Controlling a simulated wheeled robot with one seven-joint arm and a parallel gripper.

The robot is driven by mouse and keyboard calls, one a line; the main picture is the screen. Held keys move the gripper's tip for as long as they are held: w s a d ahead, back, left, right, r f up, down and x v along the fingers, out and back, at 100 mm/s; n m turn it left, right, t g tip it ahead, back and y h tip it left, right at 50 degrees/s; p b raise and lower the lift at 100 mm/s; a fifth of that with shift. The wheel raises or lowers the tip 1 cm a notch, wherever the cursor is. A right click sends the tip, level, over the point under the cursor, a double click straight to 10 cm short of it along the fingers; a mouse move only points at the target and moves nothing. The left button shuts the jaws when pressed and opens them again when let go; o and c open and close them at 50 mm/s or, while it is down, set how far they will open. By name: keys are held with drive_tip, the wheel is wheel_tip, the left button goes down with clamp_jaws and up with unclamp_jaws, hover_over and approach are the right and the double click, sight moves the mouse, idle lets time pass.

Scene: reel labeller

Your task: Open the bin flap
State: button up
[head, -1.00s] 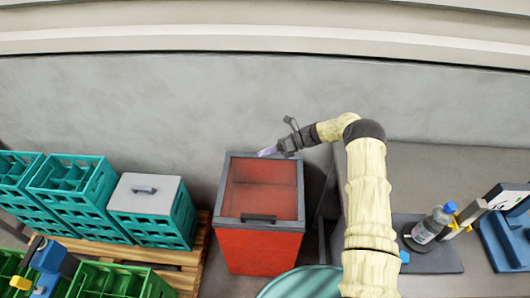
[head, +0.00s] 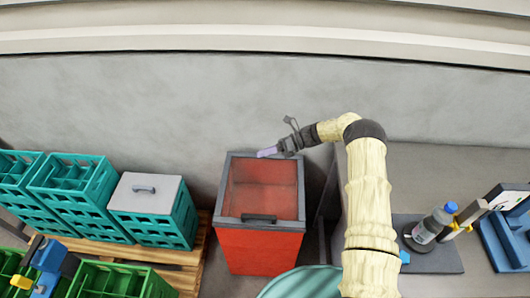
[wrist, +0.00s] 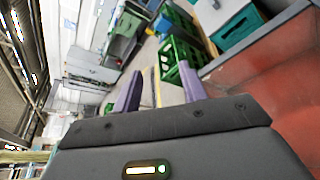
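The red bin (head: 259,248) stands on the floor, with a grey rim around its top. Its see-through flap (head: 264,190) lies across the opening and looks shut. A dark handle (head: 259,218) sits at the flap's front edge. My gripper (head: 266,152) is over the back right corner of the bin, away from the handle, with its purple fingers pointing left. In the wrist view my gripper's two fingers (wrist: 160,72) are apart with nothing between them. Part of the red bin also shows at the right of the wrist view (wrist: 285,90). The handle is not clearly visible there.
Teal crates (head: 75,185) stand on a wooden pallet (head: 190,262) left of the bin, one with a grey lid (head: 147,192). Green crates (head: 122,282) are in front. A bench (head: 435,165) with a bottle (head: 432,227) is at right. A grey wall is behind.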

drive_tip(key=shift+d, duration=0.1)
drive_tip(key=b+v, duration=0.7)
drive_tip(key=v, duration=1)
drive_tip(key=shift+d+b, duration=0.15)
drive_tip(key=shift+b, duration=0.2)
drive_tip(key=shift+r, duration=0.1)
